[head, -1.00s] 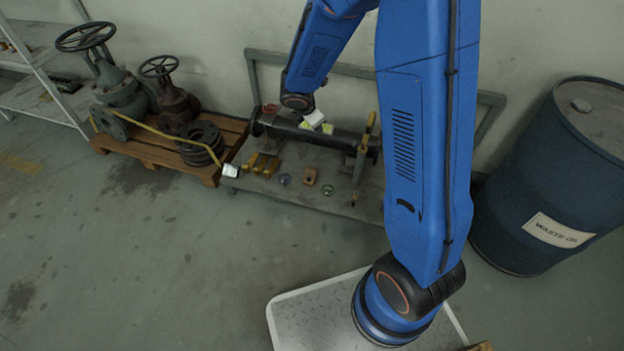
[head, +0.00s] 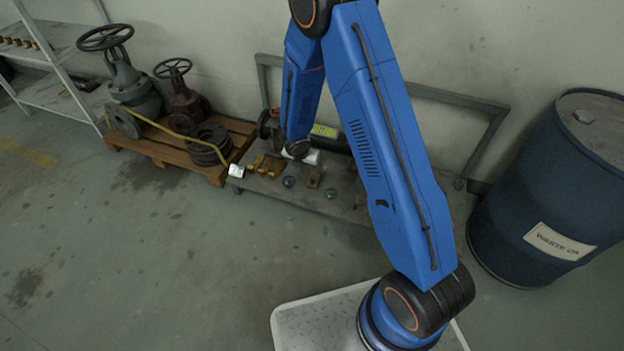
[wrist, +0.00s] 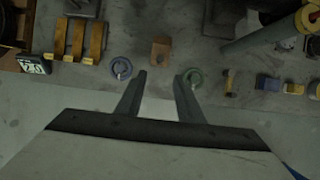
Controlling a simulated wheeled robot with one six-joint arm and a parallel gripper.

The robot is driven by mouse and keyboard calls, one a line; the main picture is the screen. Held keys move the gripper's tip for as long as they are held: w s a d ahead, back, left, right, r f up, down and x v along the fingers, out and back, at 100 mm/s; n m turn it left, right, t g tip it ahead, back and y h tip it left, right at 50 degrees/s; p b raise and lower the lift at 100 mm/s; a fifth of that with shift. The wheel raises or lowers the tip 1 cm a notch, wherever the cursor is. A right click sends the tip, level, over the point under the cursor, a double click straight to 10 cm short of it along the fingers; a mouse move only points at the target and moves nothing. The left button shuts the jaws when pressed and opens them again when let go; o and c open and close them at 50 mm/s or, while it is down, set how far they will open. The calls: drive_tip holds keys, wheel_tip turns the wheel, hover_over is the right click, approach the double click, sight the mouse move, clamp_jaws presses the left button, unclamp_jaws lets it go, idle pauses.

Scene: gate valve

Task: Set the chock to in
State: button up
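An orange-brown block (wrist: 161,52) lies on the grey bench between two round pieces; it also shows in the head view (head: 314,180). Several yellow bars (wrist: 77,40) lie side by side at the left of the wrist view. I cannot tell for sure which of these is the chock. My gripper (wrist: 166,78) is open, its two fingers apart with nothing between them. It points at the bench, with the brown block just beyond the fingertips. In the head view my arm hides most of the gripper and part of the pipe.
A blue ring (wrist: 121,68) and a green ring (wrist: 192,78) lie close to the fingertips. Small yellow pieces (wrist: 268,82) lie further right. A digital display (wrist: 32,65) is at the left. A pallet with valves (head: 180,160) and a blue drum (head: 545,190) flank the bench.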

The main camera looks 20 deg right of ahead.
sight(312, 179)
drive_tip(key=x, duration=1.4)
drive_tip(key=shift+w+d+f, duration=0.15)
drive_tip(key=shift+f, duration=0.2)
clamp_jaws()
